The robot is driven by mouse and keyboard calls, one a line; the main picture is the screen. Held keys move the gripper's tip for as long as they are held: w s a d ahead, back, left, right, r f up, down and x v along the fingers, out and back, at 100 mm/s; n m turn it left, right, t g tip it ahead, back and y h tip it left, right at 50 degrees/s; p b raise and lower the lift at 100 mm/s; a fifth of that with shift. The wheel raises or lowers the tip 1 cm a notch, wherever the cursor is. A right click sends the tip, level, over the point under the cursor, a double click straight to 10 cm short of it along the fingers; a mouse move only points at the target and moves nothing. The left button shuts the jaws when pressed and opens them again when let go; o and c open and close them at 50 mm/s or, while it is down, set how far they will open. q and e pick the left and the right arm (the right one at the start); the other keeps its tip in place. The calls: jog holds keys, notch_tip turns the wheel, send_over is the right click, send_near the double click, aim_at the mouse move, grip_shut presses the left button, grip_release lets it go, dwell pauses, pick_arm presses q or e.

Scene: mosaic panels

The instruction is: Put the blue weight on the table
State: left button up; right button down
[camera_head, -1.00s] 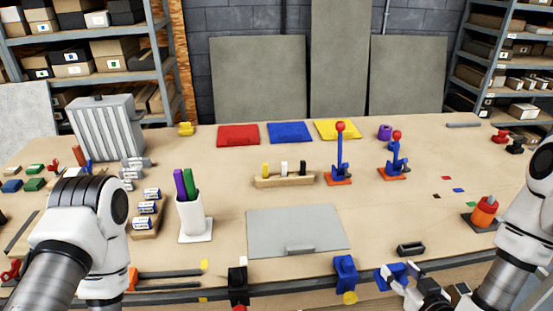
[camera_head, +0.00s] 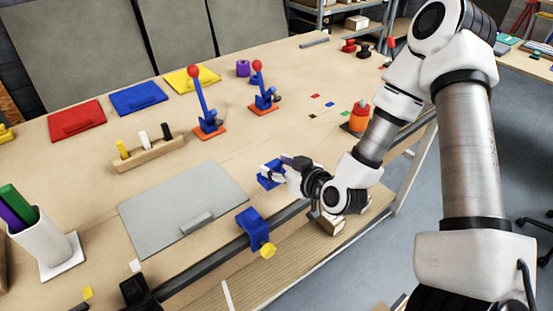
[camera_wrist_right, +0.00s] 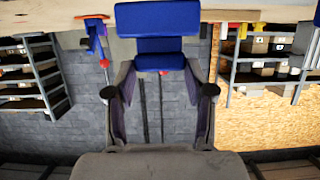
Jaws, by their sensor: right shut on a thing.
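The blue weight (camera_head: 268,181) is at the fingers of my right gripper (camera_head: 280,172), over the front part of the wooden table (camera_head: 235,150), just inside its front edge. In the right wrist view, the blue weight (camera_wrist_right: 158,20) sits between the two fingers of the right gripper (camera_wrist_right: 160,62), which is shut on it. I cannot tell whether the weight touches the tabletop. My left gripper is not in view.
A grey panel (camera_head: 180,205) lies left of the weight. A blue clamp (camera_head: 255,228) with a yellow knob hangs on the front edge. Behind stand two red-knobbed levers (camera_head: 205,110) (camera_head: 263,88). An orange-red object (camera_head: 358,118) stands to the right.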

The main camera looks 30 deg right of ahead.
jog(key=w+d+p, duration=0.1)
jog(key=w+d+r, duration=0.1)
jog(key=shift+w+d+p, duration=0.25)
jog(key=shift+w+p, duration=0.05)
jog(key=shift+p, duration=0.05)
jog(key=w+d+f+p, duration=0.1)
jog(key=w, duration=0.1)
jog(key=w+d+f+p, duration=0.1)
jog(key=w+d, duration=0.1)
jog(key=w+d+f+p, duration=0.1)
jog(key=w+f, duration=0.1)
jog(key=shift+w+d, duration=0.2)
jog(key=shift+f, duration=0.4)
jog(key=shift+w+f, duration=0.2)
jog(key=c, duration=0.7)
grip_release()
jog(key=shift+s+f, duration=0.1)
jog(key=shift+s, duration=0.05)
jog(key=o, duration=0.3)
jog(key=shift+a, duration=0.1)
